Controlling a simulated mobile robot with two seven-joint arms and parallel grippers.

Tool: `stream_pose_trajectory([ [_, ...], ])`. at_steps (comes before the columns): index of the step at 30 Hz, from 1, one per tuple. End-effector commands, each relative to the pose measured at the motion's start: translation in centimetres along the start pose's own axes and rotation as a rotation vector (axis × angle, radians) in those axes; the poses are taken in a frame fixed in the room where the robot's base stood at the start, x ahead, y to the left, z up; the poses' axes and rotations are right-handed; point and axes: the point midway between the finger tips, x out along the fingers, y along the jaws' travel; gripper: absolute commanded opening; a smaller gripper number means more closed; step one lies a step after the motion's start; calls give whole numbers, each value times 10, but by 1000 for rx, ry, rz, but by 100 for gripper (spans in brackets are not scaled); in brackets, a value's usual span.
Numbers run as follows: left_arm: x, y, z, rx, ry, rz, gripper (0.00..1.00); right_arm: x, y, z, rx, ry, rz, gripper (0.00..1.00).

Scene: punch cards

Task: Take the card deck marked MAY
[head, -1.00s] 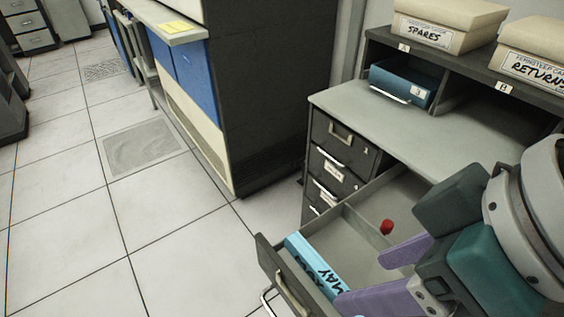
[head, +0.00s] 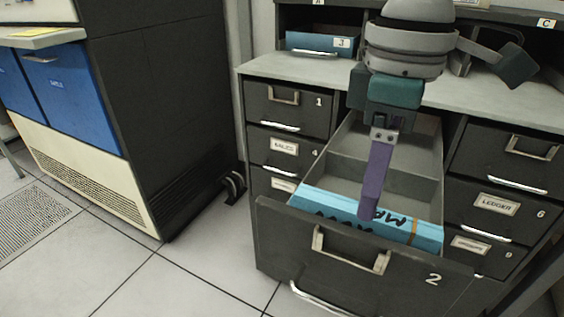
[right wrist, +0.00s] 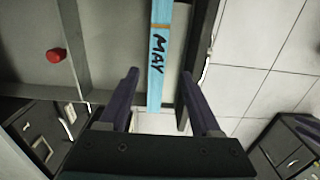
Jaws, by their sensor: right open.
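A light blue card deck (head: 335,206) lies inside the front of an open drawer (head: 330,250) numbered 2. Black lettering on it reads MAY, upside down in the head view, with an orange band near its right end. More dark writing to the left is partly hidden by my finger. My right gripper (head: 371,205) points down over the deck, seen edge-on. In the right wrist view its two purple fingers are open (right wrist: 160,85), with the MAY deck (right wrist: 157,85) showing between them. Whether they touch it I cannot tell. My left gripper is out of view.
A red knob-like object (right wrist: 55,55) sits in the drawer's other compartment in the right wrist view. Closed drawers flank the open one, including LEDGER (head: 497,204). The floor at left is clear.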

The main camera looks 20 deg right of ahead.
Motion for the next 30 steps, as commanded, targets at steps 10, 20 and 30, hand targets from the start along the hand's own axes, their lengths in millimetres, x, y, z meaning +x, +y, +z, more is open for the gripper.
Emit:
stream_pose_trajectory([
  [10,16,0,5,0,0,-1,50,49,5,-3,-2,-1,0,65],
  [20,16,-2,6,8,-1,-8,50,54,5,-4,-3,1,1,64],
  [30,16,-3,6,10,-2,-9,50,54,5,-4,-3,1,1,26],
])
